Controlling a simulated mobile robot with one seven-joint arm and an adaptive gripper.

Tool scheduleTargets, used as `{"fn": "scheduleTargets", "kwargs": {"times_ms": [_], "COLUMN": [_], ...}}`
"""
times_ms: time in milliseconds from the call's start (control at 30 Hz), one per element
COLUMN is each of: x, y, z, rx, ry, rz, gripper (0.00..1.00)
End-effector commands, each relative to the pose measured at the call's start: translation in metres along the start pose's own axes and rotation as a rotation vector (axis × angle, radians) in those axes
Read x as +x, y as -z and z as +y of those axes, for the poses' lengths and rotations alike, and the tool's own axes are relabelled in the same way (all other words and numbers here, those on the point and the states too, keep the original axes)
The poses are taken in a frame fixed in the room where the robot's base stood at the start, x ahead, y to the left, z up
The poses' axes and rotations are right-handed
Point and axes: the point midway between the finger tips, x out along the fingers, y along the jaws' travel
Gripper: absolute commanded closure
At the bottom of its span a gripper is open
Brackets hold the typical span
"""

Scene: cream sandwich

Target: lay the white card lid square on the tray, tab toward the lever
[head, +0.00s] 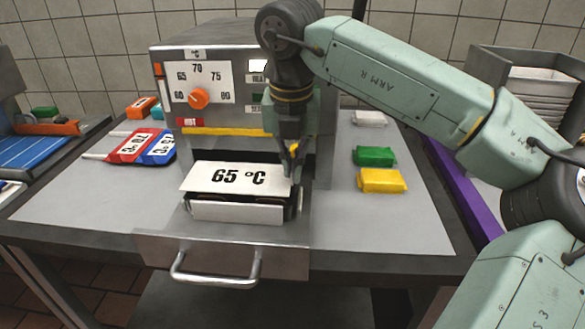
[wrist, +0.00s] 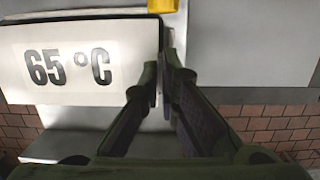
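The white card lid (head: 232,179), printed "65 °C", is over the white-fronted tray (head: 238,212) in the pulled-out drawer. Its front edge looks a little above the tray, with a dark gap beneath. The lid also fills the upper left of the wrist view (wrist: 75,65). My gripper (head: 291,172) is at the lid's right edge, pointing down. In the wrist view its fingers (wrist: 163,72) are close together, one on each side of that edge, and appear closed on it. The tab is not clearly seen, and I cannot pick out the lever for certain.
The grey machine (head: 215,120) with an orange dial (head: 198,98) stands behind the drawer handle (head: 215,278). Red (head: 133,146) and blue (head: 160,148) tagged pieces lie left. Green (head: 374,156) and yellow (head: 382,180) packets lie right. The front table corners are clear.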

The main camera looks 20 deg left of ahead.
Motion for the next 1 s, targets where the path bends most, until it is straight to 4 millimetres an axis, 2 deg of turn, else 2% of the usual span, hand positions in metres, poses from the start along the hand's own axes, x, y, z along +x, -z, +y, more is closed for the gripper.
{"fn": "scheduleTargets", "kwargs": {"times_ms": [67, 200, 533, 600, 867, 1000], "x": [0.012, 0.02, 0.026, 0.024, 0.024, 0.024], "y": [0.003, -0.001, 0.0, 0.0, 0.0, 0.0], "z": [0.0, 0.0, 0.0, 0.0, 0.0, 0.0], "rx": [-0.001, 0.0, 0.001, 0.001, 0.001, 0.001], "ry": [-0.002, -0.002, 0.0, -0.001, -0.001, -0.001], "rz": [0.004, 0.001, 0.001, 0.001, 0.001, 0.001], "gripper": [1.0, 1.0, 1.0, 0.92, 0.75, 0.75]}}
